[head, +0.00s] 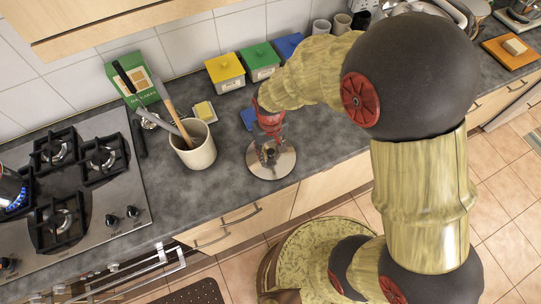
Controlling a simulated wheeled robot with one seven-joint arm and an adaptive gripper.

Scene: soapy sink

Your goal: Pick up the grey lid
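The grey lid (287,163) is a round, shiny metal disc near the front edge of the dark grey worktop, in the middle of the head view. It looks flat on the worktop. My gripper (270,149) points down over the middle of the lid, with its fingers at the lid's dark knob. The fingers and my wrist partly cover the knob and the lid's far side. The fingers are too small here to show whether they are closed on the knob or only around it.
A cream crock (197,151) with utensils stands left of the lid. A gas hob (65,190) is further left. Yellow (226,72) and green (260,62) canisters, a butter dish (204,112) and a green box (138,80) stand behind. The worktop's front edge is close.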

